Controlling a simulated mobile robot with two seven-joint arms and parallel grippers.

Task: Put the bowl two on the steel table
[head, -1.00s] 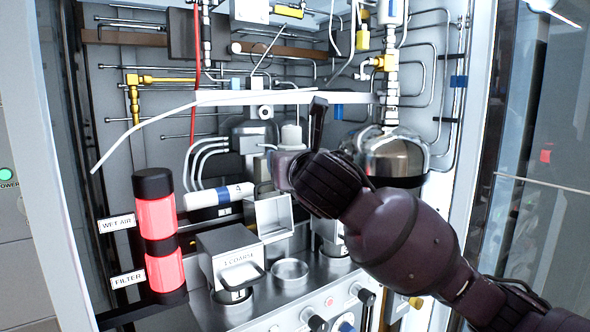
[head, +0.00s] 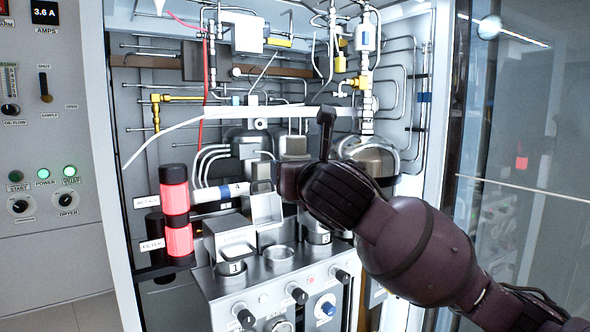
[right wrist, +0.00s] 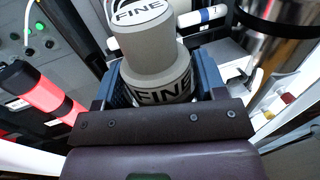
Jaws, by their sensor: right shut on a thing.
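My right gripper (head: 280,180) reaches in from the right in the head view, in front of the open cabinet. In the right wrist view it is shut on a grey rounded piece (right wrist: 158,68) marked FINE, held between its blue finger pads. No number two is readable on this piece, and the head view does not show it clearly. A steel top (head: 268,280) carries a bowl marked 1 (head: 231,269), an open steel ring (head: 279,257) and a bowl marked 3 (head: 319,238). I cannot tell whether this top is the steel table. My left gripper is not in view.
Red-banded cylinders (head: 177,205) stand at the cabinet's left. A white-and-blue cylinder (head: 215,193) and a shiny round vessel (head: 378,160) are close to my right gripper. Knobs (head: 298,295) stick out in front. Floor shows at lower left.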

